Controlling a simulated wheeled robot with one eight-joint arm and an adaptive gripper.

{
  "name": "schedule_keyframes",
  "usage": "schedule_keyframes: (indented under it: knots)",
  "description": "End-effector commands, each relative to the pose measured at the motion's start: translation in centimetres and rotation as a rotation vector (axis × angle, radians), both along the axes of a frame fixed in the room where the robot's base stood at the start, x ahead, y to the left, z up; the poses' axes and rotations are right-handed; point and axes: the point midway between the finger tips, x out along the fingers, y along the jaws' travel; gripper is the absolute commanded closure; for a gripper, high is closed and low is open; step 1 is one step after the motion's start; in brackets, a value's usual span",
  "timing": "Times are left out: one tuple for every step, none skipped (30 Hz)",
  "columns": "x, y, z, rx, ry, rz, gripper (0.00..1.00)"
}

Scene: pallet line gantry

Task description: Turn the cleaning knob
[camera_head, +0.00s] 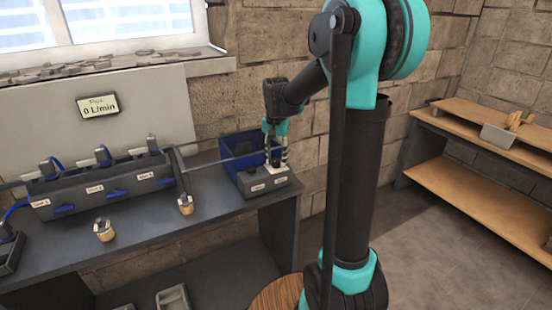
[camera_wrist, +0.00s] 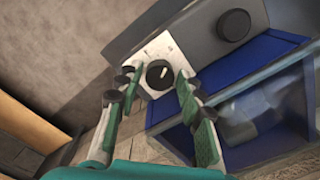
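A small black round knob (camera_wrist: 159,74) with a white pointer mark sits on a white plate (camera_wrist: 152,50) on a grey control box. My gripper (camera_wrist: 156,84) is open, with one finger on each side of this knob. The fingers look apart from it. A second, plain black knob (camera_wrist: 234,25) is on the same box, outside the fingers. In the head view the control box (camera_head: 262,188) has two small labels, too small to read, so I cannot tell which knob is the cleaning one. There my gripper (camera_head: 276,160) points down onto the box and hides the knob.
A blue-lined bin (camera_head: 238,150) adjoins the control box, and a clear object (camera_wrist: 245,120) lies inside it. Left on the bench are a dark manifold (camera_head: 100,188) with several valves and two brass fittings (camera_head: 104,230). A display (camera_head: 98,106) reads 0 L/min. Wooden shelves (camera_head: 480,185) stand right.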

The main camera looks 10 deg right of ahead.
Motion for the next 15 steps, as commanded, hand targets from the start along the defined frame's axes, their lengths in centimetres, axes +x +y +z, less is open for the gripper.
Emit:
schedule_keyframes:
  knots:
    - [0.0, 0.0, 0.0, 0.0, 0.0, 0.0, 0.63]
    - [0.0, 0.0, 0.01, 0.0, 0.0, 0.0, 0.63]
    - [0.0, 0.0, 0.01, 0.0, 0.0, 0.0, 0.63]
    - [0.0, 0.0, 0.02, 0.0, 0.0, 0.0, 0.63]
    - [0.0, 0.0, 0.02, 0.0, 0.0, 0.0, 0.65]
    - [0.0, 0.0, 0.02, 0.0, 0.0, 0.0, 0.7]
    - [0.0, 0.0, 0.03, 0.0, 0.0, 0.0, 0.74]
    - [0.0, 0.0, 0.03, 0.0, 0.0, 0.0, 0.78]
    - [0.0, 0.0, 0.03, 0.0, 0.0, 0.0, 0.82]
    - [0.0, 0.0, 0.03, 0.0, 0.0, 0.0, 0.86]
    - [0.0, 0.0, 0.03, 0.0, 0.0, 0.0, 0.9]
    - [0.0, 0.0, 0.04, 0.0, 0.0, 0.0, 0.95]
    - [0.0, 0.0, 0.04, 0.0, 0.0, 0.0, 0.99]
    - [0.0, 0.0, 0.04, 0.0, 0.0, 0.0, 1.0]
    - [0.0, 0.0, 0.04, 0.0, 0.0, 0.0, 1.0]
